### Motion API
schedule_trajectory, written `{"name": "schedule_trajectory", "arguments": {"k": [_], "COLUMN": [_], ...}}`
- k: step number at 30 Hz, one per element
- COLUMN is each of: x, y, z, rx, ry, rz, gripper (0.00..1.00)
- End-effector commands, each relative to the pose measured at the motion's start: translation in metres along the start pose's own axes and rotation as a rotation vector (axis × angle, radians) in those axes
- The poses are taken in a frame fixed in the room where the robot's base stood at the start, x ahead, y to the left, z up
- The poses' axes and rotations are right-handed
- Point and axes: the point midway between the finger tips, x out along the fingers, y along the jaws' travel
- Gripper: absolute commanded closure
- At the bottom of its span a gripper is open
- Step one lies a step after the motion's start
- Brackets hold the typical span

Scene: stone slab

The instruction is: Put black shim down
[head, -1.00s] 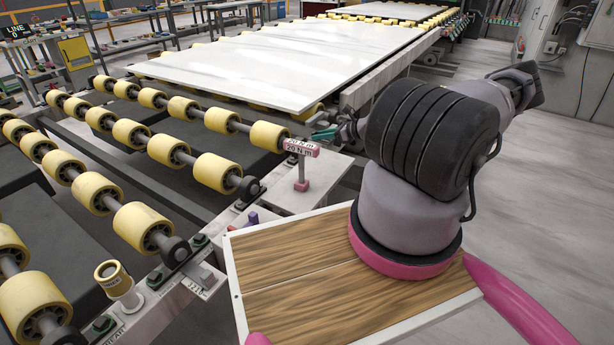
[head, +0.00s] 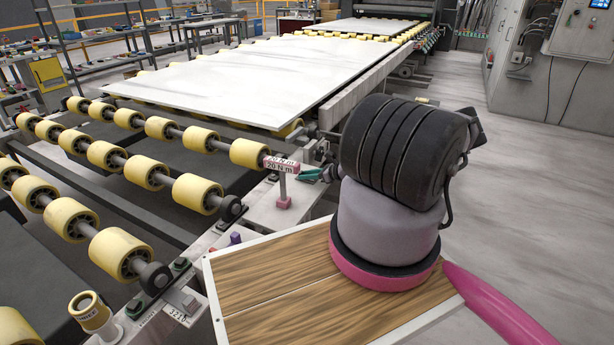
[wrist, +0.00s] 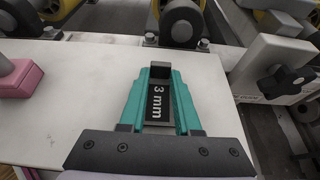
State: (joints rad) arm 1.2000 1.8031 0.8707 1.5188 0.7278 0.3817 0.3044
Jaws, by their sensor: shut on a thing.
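The black shim (wrist: 158,103), marked "3 mm" in white, lies between the two teal fingers of my gripper (wrist: 160,77) in the wrist view. The gripper is shut on it. Below it is a pale ledge plate (wrist: 85,70); I cannot tell whether the shim touches it. In the head view my gripper (head: 316,173) shows as a bit of teal at the right end of the ledge plate (head: 262,214), partly behind my arm. The shim cannot be made out there.
A pink-based post with a "20 N m" sign (head: 282,166) stands on the plate left of my gripper; its pink base (wrist: 20,78) shows in the wrist view. Yellow rollers (head: 195,193) run along the left. A clamp with a black knob (wrist: 290,78) is at right.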

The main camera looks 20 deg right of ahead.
Motion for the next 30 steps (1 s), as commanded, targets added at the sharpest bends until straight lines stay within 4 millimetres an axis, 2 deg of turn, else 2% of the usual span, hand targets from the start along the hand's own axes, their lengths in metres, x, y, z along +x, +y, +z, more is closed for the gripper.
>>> {"name": "schedule_trajectory", "arguments": {"k": [8, 9, 11, 23, 26, 30], "x": [0.001, 0.001, 0.001, -0.002, -0.014, -0.043], "y": [0.0, 0.0, 0.0, 0.0, -0.001, -0.002], "z": [-0.002, -0.002, -0.002, 0.002, 0.001, 0.001], "rx": [0.0, 0.0, 0.0, 0.0, 0.0, 0.0], "ry": [0.0, 0.0, 0.0, 0.0, 0.001, 0.001], "rz": [0.0, 0.0, 0.0, 0.0, -0.001, -0.003], "gripper": [1.0, 0.61, 0.38, 0.38, 0.38, 0.38]}}
